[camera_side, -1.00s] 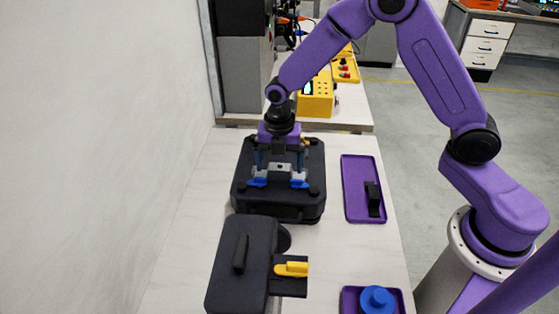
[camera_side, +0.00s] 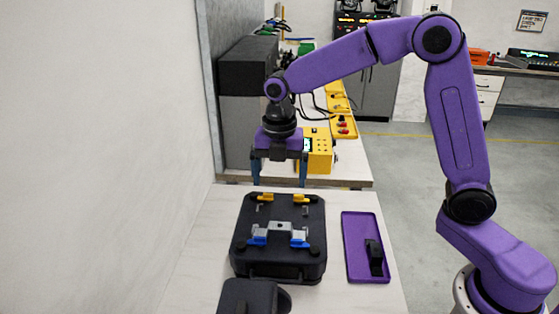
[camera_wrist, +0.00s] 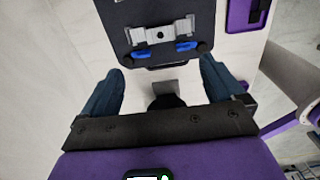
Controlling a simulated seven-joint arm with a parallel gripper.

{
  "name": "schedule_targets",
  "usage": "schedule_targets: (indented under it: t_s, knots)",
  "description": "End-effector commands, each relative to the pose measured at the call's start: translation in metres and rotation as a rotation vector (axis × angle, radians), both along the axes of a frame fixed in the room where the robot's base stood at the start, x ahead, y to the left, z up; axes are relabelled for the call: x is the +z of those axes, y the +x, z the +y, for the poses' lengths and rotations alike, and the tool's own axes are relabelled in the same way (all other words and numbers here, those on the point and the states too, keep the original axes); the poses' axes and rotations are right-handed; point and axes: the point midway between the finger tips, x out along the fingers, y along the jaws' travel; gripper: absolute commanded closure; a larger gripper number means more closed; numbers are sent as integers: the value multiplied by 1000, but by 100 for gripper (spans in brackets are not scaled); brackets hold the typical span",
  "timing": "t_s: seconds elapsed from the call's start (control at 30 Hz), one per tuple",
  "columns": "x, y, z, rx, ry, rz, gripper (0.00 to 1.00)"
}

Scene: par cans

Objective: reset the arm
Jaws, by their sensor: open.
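My purple arm ends in my gripper (camera_side: 279,172), which hangs above the far side of a black case-like fixture (camera_side: 250,260). Its two dark blue fingers are spread wide with nothing between them. The wrist view also shows my gripper (camera_wrist: 160,85) open. The fixture (camera_wrist: 160,12) lies beyond the fingertips there. On its top sit a grey bracket (camera_side: 279,230) with blue tabs at its ends and two yellow clips (camera_side: 299,198). The bracket also shows in the wrist view (camera_wrist: 160,34). My fingers are apart from all of these.
A purple tray (camera_side: 355,250) holding a small black part (camera_side: 375,257) lies right of the fixture. A dark block (camera_side: 250,297) stands in front, cut by the picture edge. Behind are a yellow box (camera_side: 318,155) and grey equipment (camera_side: 240,130). A wall runs along the left.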

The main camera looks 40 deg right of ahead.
Motion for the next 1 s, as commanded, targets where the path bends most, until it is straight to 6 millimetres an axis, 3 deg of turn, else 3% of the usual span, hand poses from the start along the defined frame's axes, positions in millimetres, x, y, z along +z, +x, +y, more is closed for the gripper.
schedule_targets:
  t_s: [0.2,0.37,0.47,0.73,1.0]
  knots:
    - [29,0,0,0,1,-2,5]
    - [36,-4,0,-15,1,-1,5]
    - [37,-18,1,-71,1,-1,5]
    - [35,-99,-4,-396,8,-7,5]
    - [24,-186,-28,-754,18,-5,5]
